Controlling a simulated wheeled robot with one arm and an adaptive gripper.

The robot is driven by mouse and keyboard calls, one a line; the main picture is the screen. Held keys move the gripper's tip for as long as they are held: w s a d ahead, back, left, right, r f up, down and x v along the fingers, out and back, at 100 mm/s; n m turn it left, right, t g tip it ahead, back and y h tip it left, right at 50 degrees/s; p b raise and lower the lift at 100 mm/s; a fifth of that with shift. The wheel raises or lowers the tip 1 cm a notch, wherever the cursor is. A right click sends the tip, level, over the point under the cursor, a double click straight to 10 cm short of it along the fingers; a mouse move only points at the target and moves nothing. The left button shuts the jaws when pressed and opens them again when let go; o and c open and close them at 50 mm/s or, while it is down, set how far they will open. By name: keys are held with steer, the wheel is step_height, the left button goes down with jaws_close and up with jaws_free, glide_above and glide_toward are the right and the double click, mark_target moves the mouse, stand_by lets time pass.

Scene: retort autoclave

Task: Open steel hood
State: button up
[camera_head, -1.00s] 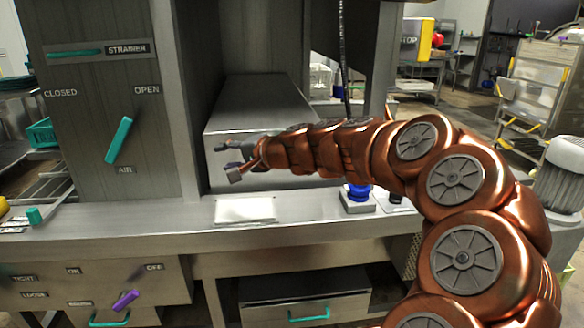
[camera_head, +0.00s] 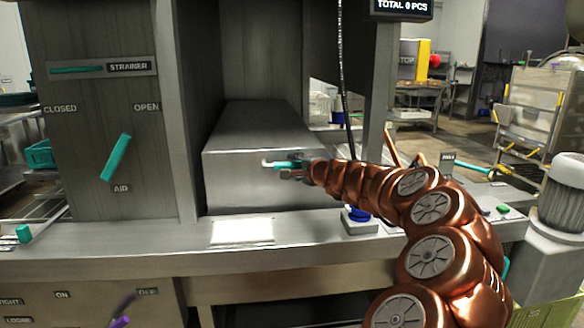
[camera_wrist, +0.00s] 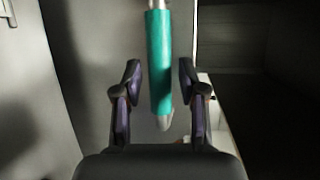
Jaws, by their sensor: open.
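The steel hood (camera_head: 240,175) is a long brushed-metal box sitting in the bay of the machine, and it looks lowered. Its teal handle (camera_head: 286,164) is on the front face, with grey metal ends. My gripper (camera_head: 292,172) is at that handle. In the wrist view my gripper (camera_wrist: 158,80) is open, with one dark finger on each side of the teal handle (camera_wrist: 160,60). A gap shows between the handle and each finger. Part of the handle is hidden by my gripper in the head view.
Left is a panel with a teal air lever (camera_head: 116,157) and a strainer handle (camera_head: 77,69). A blue button (camera_head: 356,214) is on the ledge below my arm. A black cable (camera_head: 346,90) hangs behind my arm. A grey motor-like cylinder (camera_head: 563,190) stands at right.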

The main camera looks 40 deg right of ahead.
steer(key=shift+x, duration=0.85)
jaws_close()
